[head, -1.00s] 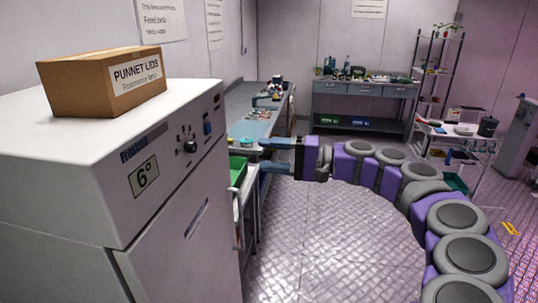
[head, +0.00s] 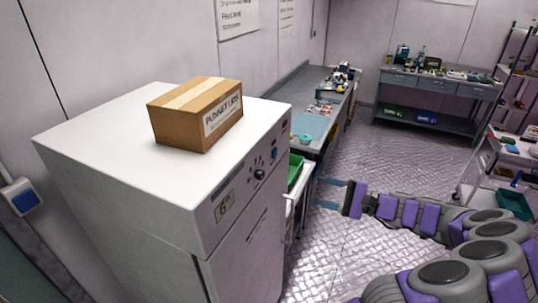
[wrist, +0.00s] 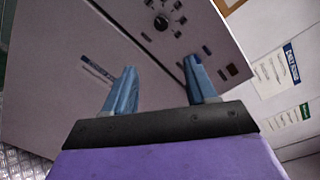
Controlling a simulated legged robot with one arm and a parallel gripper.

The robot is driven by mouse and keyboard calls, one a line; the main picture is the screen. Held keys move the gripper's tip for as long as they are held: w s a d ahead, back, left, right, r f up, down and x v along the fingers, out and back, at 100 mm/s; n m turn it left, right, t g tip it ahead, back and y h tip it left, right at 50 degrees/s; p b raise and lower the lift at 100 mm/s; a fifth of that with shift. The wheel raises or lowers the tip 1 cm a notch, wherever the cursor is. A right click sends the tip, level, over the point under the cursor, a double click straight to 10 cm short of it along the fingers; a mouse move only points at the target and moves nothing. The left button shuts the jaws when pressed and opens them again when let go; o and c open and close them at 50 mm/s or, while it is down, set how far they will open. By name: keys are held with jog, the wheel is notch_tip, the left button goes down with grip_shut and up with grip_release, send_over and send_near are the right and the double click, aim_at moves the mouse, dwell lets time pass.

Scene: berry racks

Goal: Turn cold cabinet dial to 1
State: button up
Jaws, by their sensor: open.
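The cold cabinet (head: 215,228) is a white upright unit at left centre in the head view, with a small display reading 6° (head: 224,207) on its upper front. Its dial (head: 259,174) is a dark round knob with marks around it, right of the display. The dial also shows at the top of the wrist view (wrist: 161,23); its setting is too small to read. My gripper (head: 316,192) is to the right of the cabinet front, apart from the dial. In the wrist view its blue fingers (wrist: 160,66) are spread and empty, below the dial in the picture.
A cardboard box (head: 196,112) labelled Punnet Lids sits on the cabinet top. A bench (head: 300,105) and a cart with a green tray (head: 295,172) stand beyond the cabinet. A grey worktable (head: 440,85) and a rack are at the back. Metal floor (head: 390,160) between is clear.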

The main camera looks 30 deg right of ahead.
jog(key=s+m+p, duration=0.1)
jog(key=m+p, duration=0.1)
jog(key=p, duration=0.5)
send_near(263, 175)
jog(key=shift+m+t, duration=0.3)
jog(key=shift+m, duration=0.1)
jog(key=x, duration=0.8)
jog(key=shift+w+a+f, duration=0.1)
jog(key=shift+a+f, duration=0.05)
jog(key=shift+f, duration=0.2)
jog(key=shift+c, duration=0.3)
jog(key=c, duration=1)
jog(key=shift+m, duration=0.3)
jog(key=o, duration=1.1)
jog(key=shift+c, duration=0.2)
